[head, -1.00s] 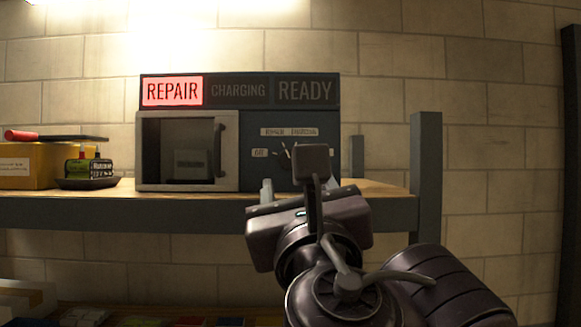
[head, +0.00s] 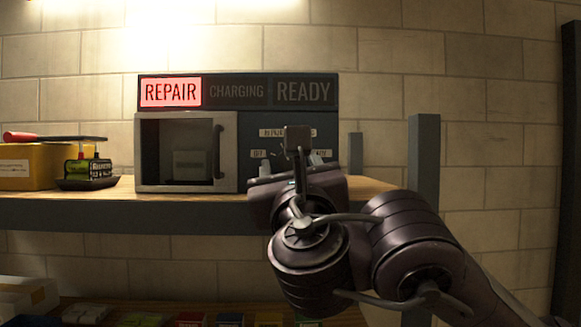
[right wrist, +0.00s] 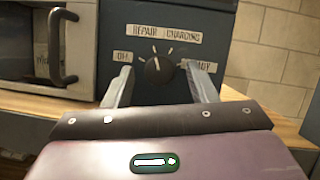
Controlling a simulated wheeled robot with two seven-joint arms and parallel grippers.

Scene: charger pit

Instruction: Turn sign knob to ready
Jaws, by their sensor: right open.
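The sign (head: 237,91) on top of the cabinet has its REPAIR panel lit red. Its CHARGING and READY panels are dark. The black sign knob (right wrist: 158,70) is on the dark panel among labels OFF, REPAIR, CHARGING and a partly covered one ending like READY. Its white mark points up, slightly left, toward REPAIR. In the head view my right arm hides the knob. My right gripper (right wrist: 157,74) is open, with one finger on each side of the knob and visible gaps between. It also shows in the head view (head: 291,164). My left gripper is not in view.
A glass-doored compartment (head: 185,152) with a dark handle adjoins the knob panel on the left. A yellow box (head: 28,166) and a black tray (head: 88,184) stand farther left on the shelf (head: 120,212). A grey post (head: 424,160) rises at the right.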

